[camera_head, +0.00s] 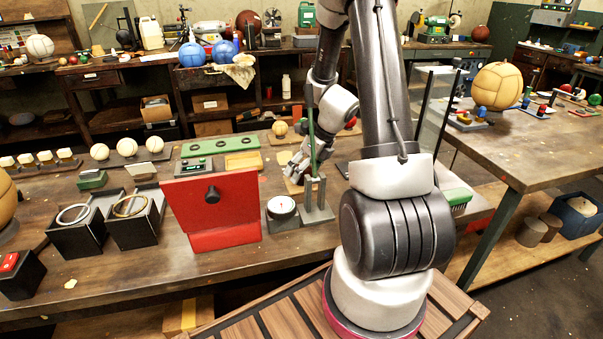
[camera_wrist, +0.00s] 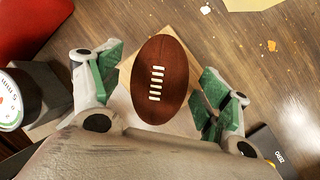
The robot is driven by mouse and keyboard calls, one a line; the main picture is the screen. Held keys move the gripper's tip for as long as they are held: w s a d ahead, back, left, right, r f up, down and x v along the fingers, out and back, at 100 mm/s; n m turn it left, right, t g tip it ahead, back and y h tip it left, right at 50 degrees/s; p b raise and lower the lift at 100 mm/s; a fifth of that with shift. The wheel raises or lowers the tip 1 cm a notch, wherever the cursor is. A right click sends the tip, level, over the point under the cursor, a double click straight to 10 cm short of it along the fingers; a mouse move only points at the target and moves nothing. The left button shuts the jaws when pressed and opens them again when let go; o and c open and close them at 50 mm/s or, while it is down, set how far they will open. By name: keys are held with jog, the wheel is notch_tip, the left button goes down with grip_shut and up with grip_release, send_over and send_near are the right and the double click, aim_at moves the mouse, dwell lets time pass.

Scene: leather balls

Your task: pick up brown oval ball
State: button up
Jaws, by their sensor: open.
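The brown oval ball (camera_wrist: 160,80) with white lacing lies on a pale square sheet (camera_wrist: 192,123) in the wrist view. My gripper (camera_wrist: 160,88) is open, with one green-padded finger to the left of the ball and one to the right. Both fingers look apart from the ball, and their exact height over it is hard to tell. In the head view my gripper (camera_head: 303,165) is over the workbench, partly behind a green and grey stand, and the ball is hidden there.
The stand (camera_head: 317,196), a white-topped round gauge (camera_head: 281,207) and a red panel (camera_head: 215,208) are left of my arm. The gauge also shows in the wrist view (camera_wrist: 10,100). A tan ball (camera_head: 497,86) rests on the right bench. The bench beyond the brown ball looks mostly clear.

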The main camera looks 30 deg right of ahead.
jog(key=c, duration=1.2)
jog(key=shift+r, duration=0.1)
